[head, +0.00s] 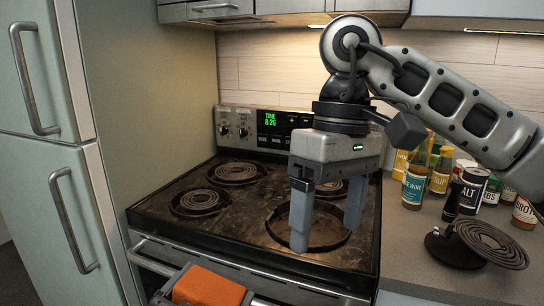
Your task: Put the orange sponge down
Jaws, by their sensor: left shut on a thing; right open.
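An orange sponge (208,290) shows at the bottom edge of the head view, in front of the oven door. My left gripper (172,285) is shut on it; only grey finger parts show at the sponge's sides, and the rest is cut off by the frame. I cannot tell whether the sponge touches the oven front. My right gripper (327,220) is open and empty, with its fingers pointing down over the front right burner opening (328,244) of the stove.
The stove (205,224) has three coil burners and a grimy top. On the right counter (415,258), a loose coil (490,243) leans on a black part. Several bottles and jars (440,170) stand behind it. A pale green fridge (62,180) is at the left.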

